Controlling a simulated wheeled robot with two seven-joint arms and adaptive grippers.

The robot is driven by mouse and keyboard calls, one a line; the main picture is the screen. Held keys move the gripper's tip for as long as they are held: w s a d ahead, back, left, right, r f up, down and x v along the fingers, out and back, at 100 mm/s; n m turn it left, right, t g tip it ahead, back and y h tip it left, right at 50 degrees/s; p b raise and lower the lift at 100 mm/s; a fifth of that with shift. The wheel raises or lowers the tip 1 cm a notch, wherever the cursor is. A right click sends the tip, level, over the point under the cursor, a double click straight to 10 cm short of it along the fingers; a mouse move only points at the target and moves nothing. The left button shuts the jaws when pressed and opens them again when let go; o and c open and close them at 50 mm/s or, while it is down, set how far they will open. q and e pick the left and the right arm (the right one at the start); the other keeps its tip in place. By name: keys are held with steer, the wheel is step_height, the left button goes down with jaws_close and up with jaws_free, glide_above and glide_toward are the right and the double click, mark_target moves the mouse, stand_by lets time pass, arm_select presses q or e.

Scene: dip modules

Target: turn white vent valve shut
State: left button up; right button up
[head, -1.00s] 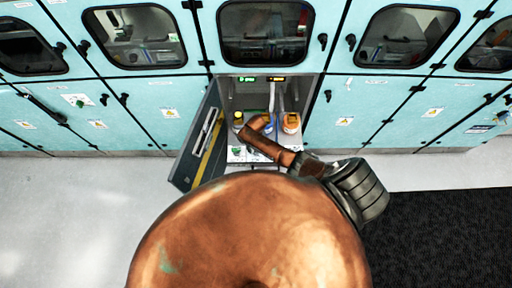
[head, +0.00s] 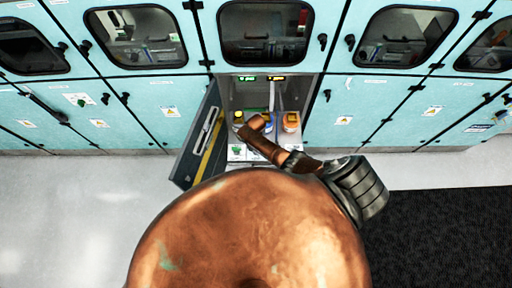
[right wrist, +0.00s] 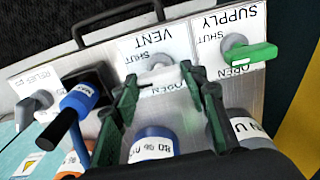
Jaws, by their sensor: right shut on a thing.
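The white vent valve (right wrist: 162,78) is in the right wrist view, under the VENT label with SHUT and OPEN marks. Its white handle lies between the fingers of my right gripper (right wrist: 162,92), which is shut on it. The fingers and the handle's pale colour against the label make its exact angle hard to tell. In the head view my right gripper (head: 246,130) reaches into the open cabinet bay (head: 232,98), and the valve is too small or hidden to make out. My left gripper is not in view.
A green supply handle (right wrist: 250,54) is beside the vent valve, and a blue handle (right wrist: 78,97) is on the other side. Bottles, including one with an orange top (head: 291,121), stand in the bay. The open cabinet door (head: 198,148) stands at left.

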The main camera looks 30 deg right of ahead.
steer(key=o, duration=1.2)
steer(key=shift+c, duration=0.2)
step_height(320, 180, up, 12)
